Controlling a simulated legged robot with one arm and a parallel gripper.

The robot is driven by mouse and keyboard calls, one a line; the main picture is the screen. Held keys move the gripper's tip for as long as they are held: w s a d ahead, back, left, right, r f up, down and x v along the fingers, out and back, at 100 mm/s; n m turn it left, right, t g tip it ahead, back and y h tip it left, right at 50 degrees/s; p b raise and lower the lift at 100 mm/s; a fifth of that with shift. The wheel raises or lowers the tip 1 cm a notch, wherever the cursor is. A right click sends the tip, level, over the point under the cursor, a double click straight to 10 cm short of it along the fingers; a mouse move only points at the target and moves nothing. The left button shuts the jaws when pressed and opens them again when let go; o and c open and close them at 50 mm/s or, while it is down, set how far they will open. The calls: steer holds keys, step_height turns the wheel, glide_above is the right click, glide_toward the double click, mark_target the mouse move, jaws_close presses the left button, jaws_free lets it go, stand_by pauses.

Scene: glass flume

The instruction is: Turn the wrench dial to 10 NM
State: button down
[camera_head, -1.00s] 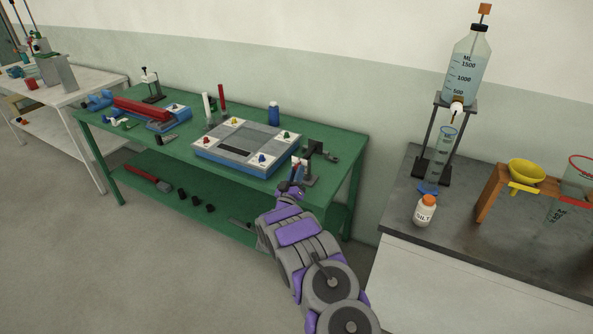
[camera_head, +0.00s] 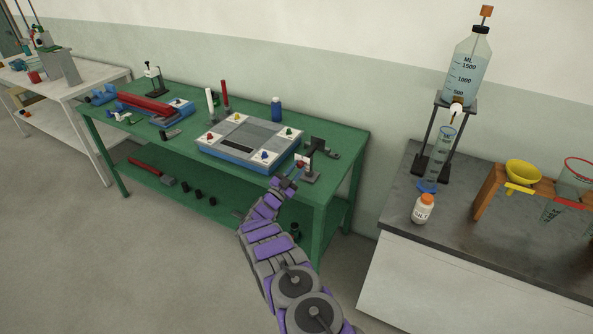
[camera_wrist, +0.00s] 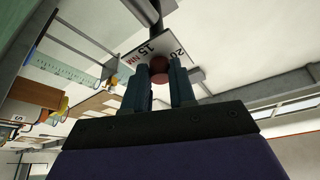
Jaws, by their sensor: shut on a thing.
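The wrench dial shows in the wrist view as a white plate (camera_wrist: 140,48) marked 15 NM and 20, with a dark red round knob (camera_wrist: 159,69) in front of it. My gripper (camera_wrist: 160,82) has its two fingers on either side of the red knob and is shut on it. The fingers hide part of the knob, and a 10 mark is not visible. In the head view, my gripper (camera_head: 288,184) is at the front right corner of the green table, at the small dark stand (camera_head: 312,168) that carries the white plate and red knob.
The green table (camera_head: 343,150) also holds a grey and blue board (camera_head: 238,120) with coloured pegs just left of the stand, and a blue bottle (camera_head: 277,110). A grey counter (camera_head: 405,195) with a silt jar (camera_head: 423,209) stands to the right. The floor in front is clear.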

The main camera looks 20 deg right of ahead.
steer(key=shift+w+a+r+m+g, duration=0.1)
steer(key=shift+m+g, duration=0.5)
steer(key=shift+m, duration=0.65)
steer(key=shift+m+g, duration=0.6)
steer(key=shift+m, duration=0.65)
steer(key=c, duration=0.9)
jaws_free()
steer(key=shift+a, duration=0.1)
steer(key=p+v, duration=0.3)
steer(key=v, duration=1.4)
steer(key=shift+a+f, duration=0.2)
steer(key=shift+f, duration=0.05)
steer(key=shift+w, duration=0.1)
